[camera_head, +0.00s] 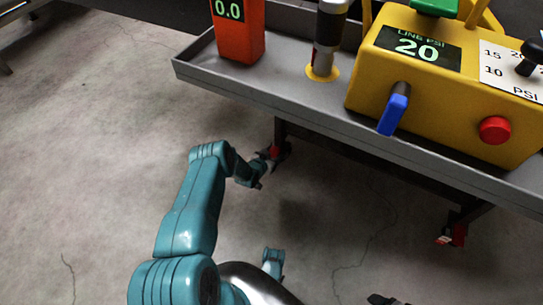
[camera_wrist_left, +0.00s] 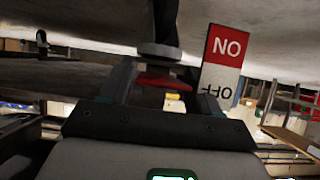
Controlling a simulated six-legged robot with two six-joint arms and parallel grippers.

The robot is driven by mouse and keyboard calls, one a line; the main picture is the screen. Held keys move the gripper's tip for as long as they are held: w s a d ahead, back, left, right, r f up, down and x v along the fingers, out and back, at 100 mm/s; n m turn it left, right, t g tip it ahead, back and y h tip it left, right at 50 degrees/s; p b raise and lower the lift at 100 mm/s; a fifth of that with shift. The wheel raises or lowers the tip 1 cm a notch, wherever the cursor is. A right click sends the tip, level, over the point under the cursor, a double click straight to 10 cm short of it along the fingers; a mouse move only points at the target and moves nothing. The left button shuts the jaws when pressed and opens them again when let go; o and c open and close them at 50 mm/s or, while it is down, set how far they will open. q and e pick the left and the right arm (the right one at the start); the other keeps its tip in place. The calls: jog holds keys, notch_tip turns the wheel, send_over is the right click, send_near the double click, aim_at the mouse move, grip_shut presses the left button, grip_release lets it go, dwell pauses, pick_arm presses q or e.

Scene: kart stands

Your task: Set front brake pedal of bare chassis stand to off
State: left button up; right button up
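My left gripper (camera_head: 264,168) is low beside the near leg of the grey stand (camera_head: 300,115), at a small red brake pedal (camera_head: 273,151). In the left wrist view the red pedal (camera_wrist_left: 165,82) shows between the two fingers of my open left gripper (camera_wrist_left: 160,88), below a dark round post. I cannot tell whether the fingers touch it. A red and white ON/OFF plate (camera_wrist_left: 222,62) appears upside down just right of the pedal. The pedal's exact tilt is unclear. Of my right gripper, at most a dark fragment (camera_head: 385,300) shows at the bottom edge.
The stand's tray carries an orange gauge box (camera_head: 238,30), a black and silver cylinder (camera_head: 328,38) and a yellow box (camera_head: 440,85) with a blue lever and red button. Another red pedal (camera_head: 458,235) is at the right leg. The concrete floor (camera_head: 90,130) at left is clear.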

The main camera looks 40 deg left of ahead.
pick_arm(q)
jog(key=shift+o, duration=0.2)
jog(key=shift+s+r, duration=0.1)
pick_arm(e)
jog(key=shift+r, duration=0.1)
pick_arm(q)
jog(key=shift+s+r+p, duration=0.25)
jog(key=shift+p, duration=0.2)
jog(key=p+v, duration=0.8)
jog(key=v, duration=0.7)
jog(key=shift+s, duration=0.25)
pick_arm(e)
jog(key=s+a+r+g, duration=0.1)
jog(key=s+r, duration=0.3)
jog(key=r, duration=0.4)
jog(key=shift+s+a+r+g, duration=0.15)
jog(key=shift+a+g, duration=0.05)
jog(key=shift+g, duration=0.1)
pick_arm(q)
jog(key=shift+s+d+f, duration=0.1)
jog(key=shift+d+f, duration=0.05)
